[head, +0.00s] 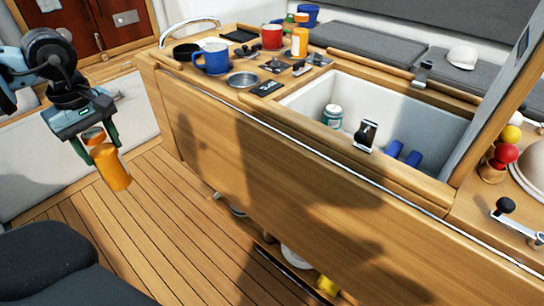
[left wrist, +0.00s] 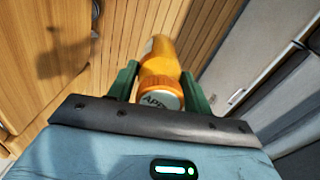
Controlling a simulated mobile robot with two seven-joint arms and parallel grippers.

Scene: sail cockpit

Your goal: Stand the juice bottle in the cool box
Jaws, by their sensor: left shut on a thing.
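My left gripper (head: 99,145) is shut on an orange juice bottle (head: 113,171) over the wooden floor, left of the counter. The bottle hangs tilted, its capped end up between the fingers. In the left wrist view the gripper (left wrist: 160,84) has a green finger on each side of the bottle (left wrist: 160,62), whose cap shows partly readable lettering. The cool box (head: 420,106) is an open, white-lined well in the counter at the right, apart from the bottle. Inside are a teal-and-white can (head: 332,116) and blue items (head: 403,153). My right gripper is out of view.
The counter's tall wooden front (head: 270,170) stands between the bottle and the cool box. A blue mug (head: 213,60), a metal bowl (head: 242,79), a red mug (head: 272,37) and another orange bottle (head: 300,41) stand on the counter. A raised lid (head: 500,85) edges the well's right side.

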